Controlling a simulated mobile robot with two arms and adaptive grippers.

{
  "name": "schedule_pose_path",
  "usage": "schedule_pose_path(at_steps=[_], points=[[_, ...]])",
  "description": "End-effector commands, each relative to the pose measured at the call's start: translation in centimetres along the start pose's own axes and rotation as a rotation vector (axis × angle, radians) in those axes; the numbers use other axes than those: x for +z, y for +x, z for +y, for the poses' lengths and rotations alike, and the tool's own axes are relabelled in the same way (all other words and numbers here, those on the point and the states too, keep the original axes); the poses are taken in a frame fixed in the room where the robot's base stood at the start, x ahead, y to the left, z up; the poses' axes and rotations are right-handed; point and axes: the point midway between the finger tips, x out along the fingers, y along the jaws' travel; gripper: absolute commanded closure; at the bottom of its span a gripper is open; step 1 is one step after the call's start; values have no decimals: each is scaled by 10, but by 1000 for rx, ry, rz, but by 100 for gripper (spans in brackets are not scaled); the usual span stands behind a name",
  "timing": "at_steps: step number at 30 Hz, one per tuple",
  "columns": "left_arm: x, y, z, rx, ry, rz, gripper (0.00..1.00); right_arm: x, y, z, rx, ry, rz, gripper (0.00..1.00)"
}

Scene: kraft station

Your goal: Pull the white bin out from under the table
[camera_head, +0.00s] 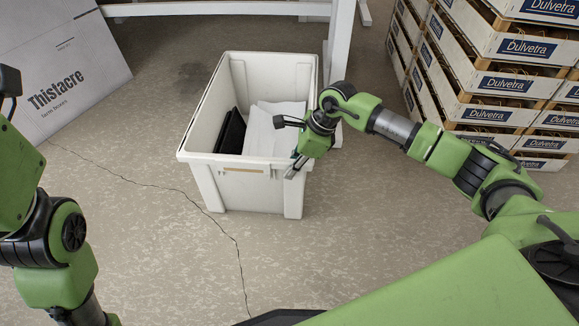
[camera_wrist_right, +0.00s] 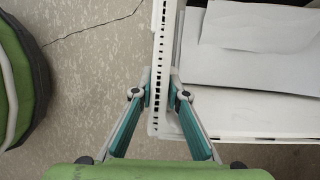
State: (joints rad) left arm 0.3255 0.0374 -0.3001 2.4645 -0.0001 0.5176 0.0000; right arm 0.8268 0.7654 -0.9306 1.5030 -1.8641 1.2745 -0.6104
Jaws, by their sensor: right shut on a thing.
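The white bin (camera_head: 215,170) stands upright on the floor in the middle of the head view. White sheets (camera_head: 262,133) and a dark flat thing (camera_head: 231,132) lie in it. My right gripper (camera_head: 296,165) is at the bin's near right corner. In the right wrist view the gripper (camera_wrist_right: 160,88) is shut on the bin's rim (camera_wrist_right: 157,110), one finger on each side of it. My left arm shows at the left edge of the head view, but its gripper is not in view.
White table legs and a crossbar (camera_head: 215,9) stand behind the bin. A large box marked Thistacre (camera_head: 65,75) stands at the left. Stacked Dulvetra crates (camera_head: 490,85) stand at the right. The floor (camera_head: 150,240) in front of the bin is clear, with a crack in it.

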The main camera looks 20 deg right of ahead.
Motion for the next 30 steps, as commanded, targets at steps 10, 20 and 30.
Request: schedule_pose_path(at_steps=[10,20,30], points=[[2,-1,0,-1,0,-5,60,-1,1,3,10,-1,0,100],[2,-1,0,-1,0,-7,60,-1,0,2,6,0,0,66],[2,-1,-1,-6,-1,-9,60,-1,-9,-1,-1,2,-1,66]])
